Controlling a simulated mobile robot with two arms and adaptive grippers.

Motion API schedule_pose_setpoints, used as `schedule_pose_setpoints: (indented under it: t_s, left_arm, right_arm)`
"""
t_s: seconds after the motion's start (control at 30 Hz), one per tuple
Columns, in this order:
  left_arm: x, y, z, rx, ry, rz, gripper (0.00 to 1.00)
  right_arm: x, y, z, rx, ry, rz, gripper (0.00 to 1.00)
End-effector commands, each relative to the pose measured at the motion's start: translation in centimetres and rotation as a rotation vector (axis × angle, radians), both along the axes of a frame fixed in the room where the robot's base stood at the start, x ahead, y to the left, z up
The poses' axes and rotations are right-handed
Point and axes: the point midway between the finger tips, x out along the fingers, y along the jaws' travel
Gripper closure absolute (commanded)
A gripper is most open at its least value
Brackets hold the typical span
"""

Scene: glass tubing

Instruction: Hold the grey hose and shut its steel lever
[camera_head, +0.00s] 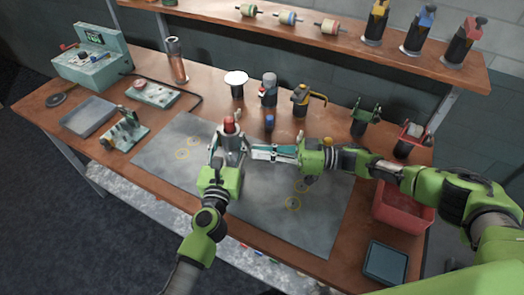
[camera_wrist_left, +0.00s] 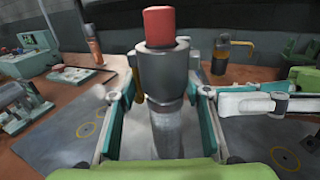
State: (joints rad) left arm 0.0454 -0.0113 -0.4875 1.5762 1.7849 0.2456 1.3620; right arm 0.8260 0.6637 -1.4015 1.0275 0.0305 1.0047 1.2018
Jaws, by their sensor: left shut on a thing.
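The grey hose (camera_head: 231,143) stands upright on the grey mat, with a red top; it also shows large in the left wrist view (camera_wrist_left: 165,75). My left gripper (camera_head: 229,155) is shut around its grey body, with one teal finger on each side (camera_wrist_left: 160,105). My right gripper (camera_head: 253,152) reaches in from the right, its fingers pointing left at the hose's right side. Its fingertips are close to the hose; whether they touch it, or hold anything, I cannot tell. The steel lever cannot be made out clearly and may be hidden by the fingers.
A grey mat (camera_head: 165,160) covers the middle of the wooden table. A red bin (camera_head: 400,212) is at right, a grey tray (camera_head: 88,115) at left.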

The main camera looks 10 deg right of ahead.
Motion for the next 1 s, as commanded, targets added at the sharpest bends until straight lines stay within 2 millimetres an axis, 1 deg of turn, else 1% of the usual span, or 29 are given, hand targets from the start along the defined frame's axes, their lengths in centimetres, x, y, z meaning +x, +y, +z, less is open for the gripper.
schedule_pose_setpoints:
  t_s: [0.4, 0.73, 0.77, 0.8, 0.83, 1.0]
  left_arm:
    - [-0.08, -0.08, -0.13, 0.0, 0.002, -0.002, 0.89]
    - [-0.14, -0.22, -0.12, -0.001, 0.002, -0.005, 0.89]
    - [-0.14, -0.24, -0.12, -0.002, 0.003, -0.006, 0.89]
    - [-0.15, -0.26, -0.11, -0.002, 0.003, -0.006, 0.89]
    - [-0.15, -0.25, -0.11, -0.002, 0.003, -0.006, 0.89]
    - [-0.09, -0.13, -0.1, -0.001, 0.001, -0.003, 0.89]
  right_arm:
    - [0.47, 0.58, -0.62, 0.104, -0.052, -0.004, 1.0]
    - [0.49, 0.56, -0.68, 0.112, -0.058, -0.005, 1.0]
    - [0.49, 0.56, -0.69, 0.111, -0.058, -0.005, 0.88]
    - [0.48, 0.57, -0.68, 0.111, -0.058, -0.005, 0.77]
    - [0.47, 0.57, -0.68, 0.111, -0.058, -0.005, 0.73]
    - [0.41, 0.57, -0.66, 0.111, -0.058, -0.003, 0.73]
